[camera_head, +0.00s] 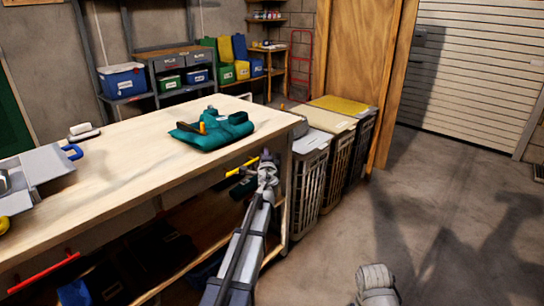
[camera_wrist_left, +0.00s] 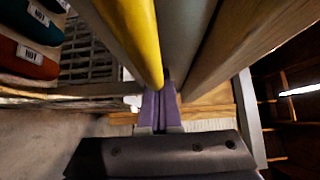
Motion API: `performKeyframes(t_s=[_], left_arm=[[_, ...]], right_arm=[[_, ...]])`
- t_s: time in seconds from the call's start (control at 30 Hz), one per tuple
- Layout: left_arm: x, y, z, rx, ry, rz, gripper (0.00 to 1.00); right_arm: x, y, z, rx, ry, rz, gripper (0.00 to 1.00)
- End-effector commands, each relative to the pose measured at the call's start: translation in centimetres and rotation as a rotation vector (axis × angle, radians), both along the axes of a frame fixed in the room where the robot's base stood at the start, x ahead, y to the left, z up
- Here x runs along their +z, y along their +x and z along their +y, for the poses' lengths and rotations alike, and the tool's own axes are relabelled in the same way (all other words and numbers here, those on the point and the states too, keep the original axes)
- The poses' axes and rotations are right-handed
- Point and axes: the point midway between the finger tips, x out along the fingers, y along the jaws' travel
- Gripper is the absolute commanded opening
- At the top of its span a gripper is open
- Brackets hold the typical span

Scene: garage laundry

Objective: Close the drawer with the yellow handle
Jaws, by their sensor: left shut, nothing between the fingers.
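The yellow handle (camera_head: 242,167) is a bar just under the front edge of the workbench (camera_head: 120,190), near its right end. In the left wrist view the yellow handle (camera_wrist_left: 143,40) runs down from the top, beside a grey drawer front (camera_wrist_left: 180,35). My left gripper (camera_head: 266,162) is shut and empty at the right end of the handle. In the left wrist view its fingertips (camera_wrist_left: 158,105) are together near the handle's end; I cannot tell whether they touch it. My arm hides part of the drawer. How far the drawer stands out is unclear.
A red handle (camera_head: 43,273) sits farther left along the bench front. A teal cloth bundle (camera_head: 212,130) lies on the benchtop. Tall hampers (camera_head: 309,170) stand right of the bench, close to my left gripper. The concrete floor (camera_head: 400,215) at right is clear.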

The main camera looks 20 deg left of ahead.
Motion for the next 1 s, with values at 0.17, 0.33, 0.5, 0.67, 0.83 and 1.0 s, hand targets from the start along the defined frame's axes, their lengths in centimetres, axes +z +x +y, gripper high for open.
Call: performKeyframes(t_s=[0.17, 0.33, 0.5, 0.67, 0.83, 1.0], left_arm=[[0.0, 0.2, 0.6, 0.005, 0.001, 0.0, 0.0], [0.0, 0.2, 0.8, 0.008, 0.001, 0.0, 0.0], [0.0, 0.3, 0.9, 0.011, 0.001, 0.0, 0.0], [0.0, 0.1, 0.8, 0.012, 0.002, 0.001, 0.0], [0.1, -0.6, -0.4, 0.009, 0.001, 0.0, 0.0], [0.1, -1.7, -2.6, 0.001, 0.001, 0.0, 0.0]], right_arm=[[0.0, 0.0, 0.0, 0.0, 0.0, 0.0, 0.5], [0.0, 0.0, 0.0, 0.0, 0.0, 0.0, 0.5], [0.0, 0.0, 0.0, 0.0, 0.0, 0.0, 0.5], [0.0, 0.0, 0.0, 0.0, 0.0, 0.0, 0.5], [0.0, 0.0, 0.0, 0.0, 0.0, 0.0, 0.5], [0.1, 0.0, 0.0, 0.0, 0.0, 0.0, 0.5]])
